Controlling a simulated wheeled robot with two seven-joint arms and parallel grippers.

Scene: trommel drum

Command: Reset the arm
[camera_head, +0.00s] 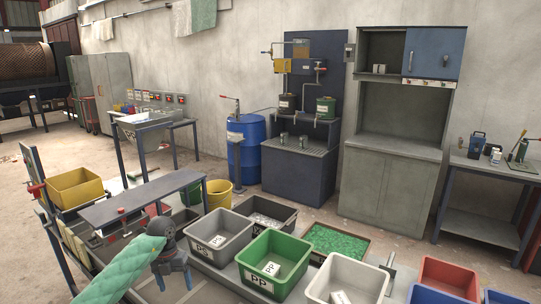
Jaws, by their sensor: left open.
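My left gripper (173,272) is at the lower left of the head view, at the end of my green-sleeved left arm (125,268). My right gripper is not in the view.
A dark raised shelf (130,197) stands just behind my left arm, with a yellow bin (75,187) beyond. Several bins line the front, including a white one (346,283) and a red one (448,281). A blue drum (244,148) and cabinets stand along the wall.

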